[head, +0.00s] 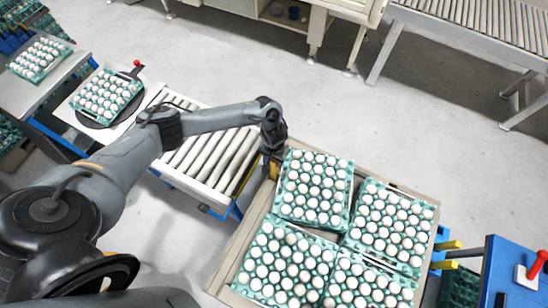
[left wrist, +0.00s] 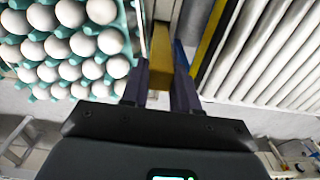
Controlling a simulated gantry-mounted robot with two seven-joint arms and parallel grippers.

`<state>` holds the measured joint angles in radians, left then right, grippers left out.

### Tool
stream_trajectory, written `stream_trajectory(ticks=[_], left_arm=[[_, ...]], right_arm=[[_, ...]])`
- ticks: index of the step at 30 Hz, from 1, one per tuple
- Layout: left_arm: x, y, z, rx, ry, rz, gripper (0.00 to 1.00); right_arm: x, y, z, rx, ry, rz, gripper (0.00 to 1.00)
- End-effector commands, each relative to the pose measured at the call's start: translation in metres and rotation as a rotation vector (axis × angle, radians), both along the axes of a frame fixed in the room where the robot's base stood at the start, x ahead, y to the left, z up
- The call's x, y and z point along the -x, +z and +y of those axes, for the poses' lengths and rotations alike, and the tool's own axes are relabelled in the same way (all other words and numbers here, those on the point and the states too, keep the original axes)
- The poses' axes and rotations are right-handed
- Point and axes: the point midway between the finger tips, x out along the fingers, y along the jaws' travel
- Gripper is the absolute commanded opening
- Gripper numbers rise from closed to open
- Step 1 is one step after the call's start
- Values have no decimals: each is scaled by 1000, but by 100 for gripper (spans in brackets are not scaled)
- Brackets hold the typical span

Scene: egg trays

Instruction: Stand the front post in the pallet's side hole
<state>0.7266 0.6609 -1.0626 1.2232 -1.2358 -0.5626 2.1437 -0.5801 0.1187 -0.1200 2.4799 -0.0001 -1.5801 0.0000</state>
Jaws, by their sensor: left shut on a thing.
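My left gripper (head: 272,158) is at the left edge of the pallet (head: 246,240), between the egg trays and the roller conveyor. In the left wrist view its two dark fingers (left wrist: 160,92) are shut on a yellow-brown post (left wrist: 160,55), with one finger on each side. A small yellow part of the post (head: 274,171) shows below the gripper in the head view. The post's lower end and the side hole are hidden, so I cannot tell whether the post is in the hole. My right gripper is not in view.
Egg trays (head: 284,207) fill the pallet close beside the gripper; eggs (left wrist: 87,45) also show at left in the wrist view. The roller conveyor (head: 215,160) stands left of the pallet. Yellow-ended pieces (head: 447,245) and a blue box (head: 510,265) are at right.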

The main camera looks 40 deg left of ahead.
Motion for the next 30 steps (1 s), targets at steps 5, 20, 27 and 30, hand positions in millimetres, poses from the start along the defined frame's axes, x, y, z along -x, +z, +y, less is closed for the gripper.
stream_trajectory(ticks=[5,20,27,30], left_arm=[[0,-7,0,0,-1,1,7],[0,-13,0,0,0,0,7],[0,-13,0,0,-1,0,51],[0,-13,0,0,-1,0,59]], right_arm=[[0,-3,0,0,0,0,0],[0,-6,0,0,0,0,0],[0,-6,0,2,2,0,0],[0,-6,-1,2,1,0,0]])
